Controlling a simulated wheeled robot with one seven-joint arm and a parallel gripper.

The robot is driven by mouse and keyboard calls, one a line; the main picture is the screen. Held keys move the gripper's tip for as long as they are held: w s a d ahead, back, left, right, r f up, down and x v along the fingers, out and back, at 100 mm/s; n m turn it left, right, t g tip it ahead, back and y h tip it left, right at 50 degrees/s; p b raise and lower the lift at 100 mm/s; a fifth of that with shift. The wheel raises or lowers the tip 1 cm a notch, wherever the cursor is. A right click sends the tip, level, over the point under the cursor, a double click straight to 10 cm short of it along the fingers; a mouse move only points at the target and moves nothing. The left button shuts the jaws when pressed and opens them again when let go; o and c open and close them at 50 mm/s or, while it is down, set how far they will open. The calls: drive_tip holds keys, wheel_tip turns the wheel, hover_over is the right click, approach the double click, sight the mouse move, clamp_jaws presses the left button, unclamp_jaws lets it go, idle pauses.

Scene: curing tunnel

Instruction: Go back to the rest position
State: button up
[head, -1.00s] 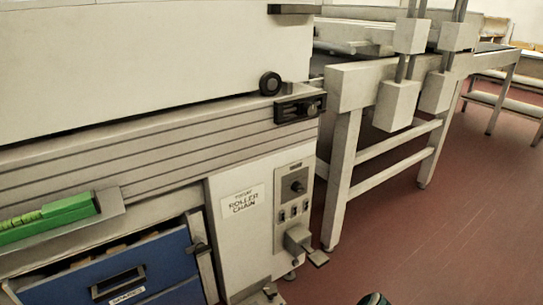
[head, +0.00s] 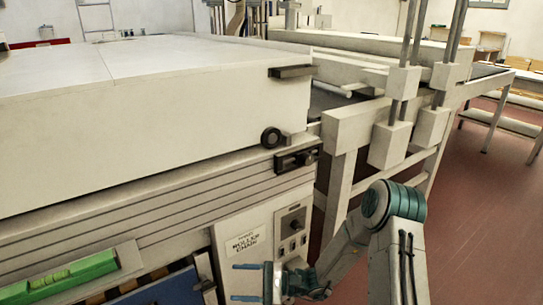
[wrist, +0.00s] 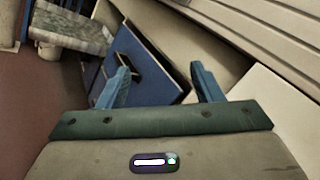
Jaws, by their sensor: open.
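My gripper (head: 236,282) is in the lower middle of the head view, in front of the machine's lower cabinet. Its two blue fingers point left and are spread apart with nothing between them. The wrist view also shows my gripper (wrist: 160,72) open and empty. Beyond the fingers there is a blue drawer front (wrist: 144,62) with a dark handle; the gap to it is hard to judge. My bent arm rises on the right of the gripper in the head view.
A conveyor frame (head: 345,130) stands behind my arm. Red floor (head: 480,220) is clear at right.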

drive_tip(key=s+d+r+n+t+h+p, duration=0.1)
drive_tip(key=s+d+r+n+h+p, duration=0.2)
drive_tip(key=r, duration=0.9)
drive_tip(key=s+d+r+n+t+h+p, duration=0.1)
drive_tip(key=s+d+r+n+h+p, duration=0.2)
drive_tip(key=s+d+r+h+p, duration=0.5)
drive_tip(key=s+d+r+n+t+h+p, duration=0.1)
drive_tip(key=s+d+r+n+h+p, duration=0.2)
drive_tip(key=r, duration=1.5)
drive_tip(key=s+d+h+p, duration=0.2)
drive_tip(key=d+h+p, duration=0.3)
drive_tip(key=d, duration=0.3)
drive_tip(key=shift+s+d+n+t+p, duration=0.3)
drive_tip(key=shift+s+n+t, duration=0.1)
